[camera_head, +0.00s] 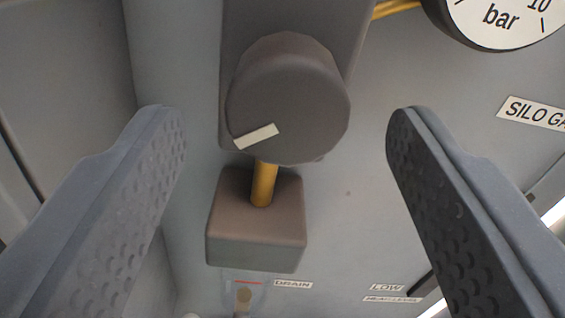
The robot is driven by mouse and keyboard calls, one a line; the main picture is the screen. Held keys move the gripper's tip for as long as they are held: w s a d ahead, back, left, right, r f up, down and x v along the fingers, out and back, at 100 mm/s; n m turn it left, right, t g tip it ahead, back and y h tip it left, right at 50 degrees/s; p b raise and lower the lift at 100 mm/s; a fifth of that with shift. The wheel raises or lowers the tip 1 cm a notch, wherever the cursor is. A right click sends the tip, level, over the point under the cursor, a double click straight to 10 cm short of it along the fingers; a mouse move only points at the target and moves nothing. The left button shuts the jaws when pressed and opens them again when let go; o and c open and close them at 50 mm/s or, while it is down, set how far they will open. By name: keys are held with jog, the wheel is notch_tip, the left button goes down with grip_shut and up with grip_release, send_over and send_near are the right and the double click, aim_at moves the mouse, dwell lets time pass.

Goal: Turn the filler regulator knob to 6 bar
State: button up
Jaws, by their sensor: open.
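The regulator knob (290,95) is a dark grey-brown round knob at the upper middle of the picture. A pale marker strip on its face sits at the lower left of the knob. My gripper (287,135) is open, with one finger to the left of the knob and one to the right, both apart from it. A round white gauge (505,22) marked "bar" is cut off at the top right. Its "10" shows, but its needle and the 6 mark are not clearly visible.
A yellow pipe (264,184) runs below the knob into a square brown-grey block (256,222). Below are a "DRAIN" label (293,285) and a "LOW" label (386,288). A "SILO GA..." label (532,113) is at the right. Free room shows between the knob and each finger.

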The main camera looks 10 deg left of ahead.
jog(key=b+v, duration=0.1)
jog(key=v, duration=1)
jog(key=shift+s, duration=0.15)
jog(key=shift+f, duration=0.1)
jog(key=d+r+m+h, duration=0.2)
jog(key=d+r, duration=0.2)
jog(key=r, duration=0.4)
jog(key=d+r+m+h, duration=0.15)
jog(key=d+r, duration=0.25)
jog(key=r, duration=0.4)
jog(key=s+d+r+m+g+h, duration=0.1)
jog(key=s+d+r+g, duration=0.1)
jog(key=s+d+r, duration=0.4)
notch_tip(320, 180, up, 4)
jog(key=shift+s+d+r+m, duration=0.1)
jog(key=shift+s+d+m, duration=0.25)
jog(key=shift+s, duration=0.35)
jog(key=shift+h, duration=0.25)
dwell(0.6)
